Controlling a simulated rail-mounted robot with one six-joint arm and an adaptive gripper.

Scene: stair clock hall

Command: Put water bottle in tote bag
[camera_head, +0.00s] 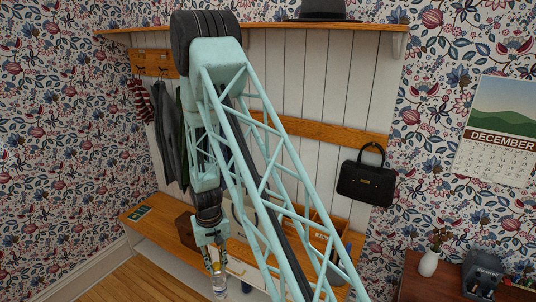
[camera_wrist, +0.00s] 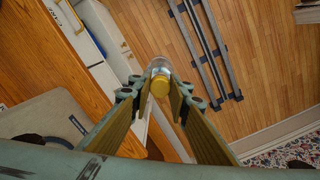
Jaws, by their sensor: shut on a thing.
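My gripper (camera_head: 213,255) points down in front of the bench, its jaws shut on a clear water bottle (camera_head: 219,286) with a yellow cap. In the wrist view the bottle (camera_wrist: 160,66) shows cap-end toward me between the fingertips of my gripper (camera_wrist: 156,93), out over the bench's front edge. A beige, flat-looking thing (camera_wrist: 45,125) with a dark opening or handle lies on the bench at the lower left of the wrist view; it may be the tote bag.
The wooden bench (camera_head: 152,228) bears a brown box (camera_head: 187,232) and a small green book (camera_head: 138,213). A black handbag (camera_head: 367,183) hangs from a hook at the right. Coats (camera_head: 168,130) hang at the left. A dark rail (camera_wrist: 207,50) runs along the floor.

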